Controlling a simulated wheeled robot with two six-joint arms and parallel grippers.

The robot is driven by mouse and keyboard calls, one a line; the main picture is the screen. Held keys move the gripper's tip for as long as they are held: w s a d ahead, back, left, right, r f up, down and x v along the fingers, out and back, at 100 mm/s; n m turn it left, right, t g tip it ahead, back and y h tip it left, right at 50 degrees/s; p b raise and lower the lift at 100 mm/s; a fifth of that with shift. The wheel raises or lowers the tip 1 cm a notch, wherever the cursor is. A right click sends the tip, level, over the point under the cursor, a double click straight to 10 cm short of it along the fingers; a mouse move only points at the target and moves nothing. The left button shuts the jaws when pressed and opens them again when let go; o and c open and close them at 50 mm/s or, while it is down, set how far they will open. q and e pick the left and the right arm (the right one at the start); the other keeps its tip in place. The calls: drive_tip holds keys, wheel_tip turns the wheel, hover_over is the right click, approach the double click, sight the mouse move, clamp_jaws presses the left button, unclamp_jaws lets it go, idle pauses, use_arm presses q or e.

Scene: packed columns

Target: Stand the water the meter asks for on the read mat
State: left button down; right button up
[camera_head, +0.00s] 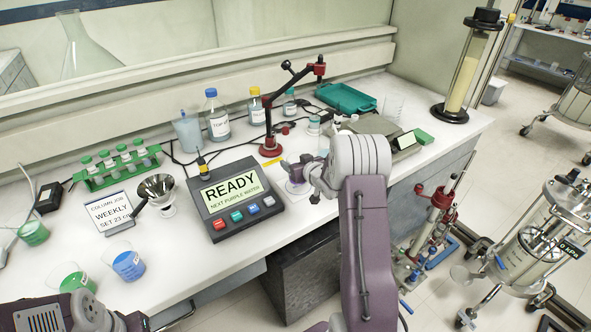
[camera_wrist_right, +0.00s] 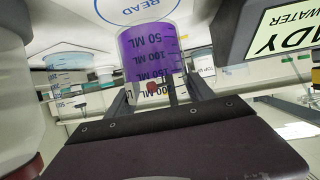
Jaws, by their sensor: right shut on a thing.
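The meter (camera_head: 232,196) reads "READY, NEXT PURPLE WATER" in the head view. My right gripper (camera_head: 303,173) is shut on a clear beaker of purple water (camera_wrist_right: 150,50), seen upside down in the wrist view between the fingers (camera_wrist_right: 160,95). The beaker is upright, at the white read mat (camera_wrist_right: 128,10) with its blue ring. I cannot tell whether its base touches the mat. In the head view the arm and gripper hide part of the beaker. My left gripper (camera_head: 132,321) is low at the bottom left, its jaws unclear.
Beakers of green (camera_head: 72,280) and blue water (camera_head: 129,266) stand at the front left. A green tube rack (camera_head: 118,167), a funnel (camera_head: 157,190), a job sign (camera_head: 108,212) and a red-jointed stand (camera_head: 270,147) are around. Bottles (camera_head: 216,118) stand behind. The front middle bench is clear.

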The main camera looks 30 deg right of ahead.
wheel_tip(320, 180, down, 2)
drive_tip(key=shift+w+d+f, duration=0.1)
drive_tip(key=shift+w+f, duration=0.05)
drive_tip(key=shift+f, duration=0.25)
drive_tip(key=shift+f, duration=0.2)
drive_tip(key=o, duration=1.6)
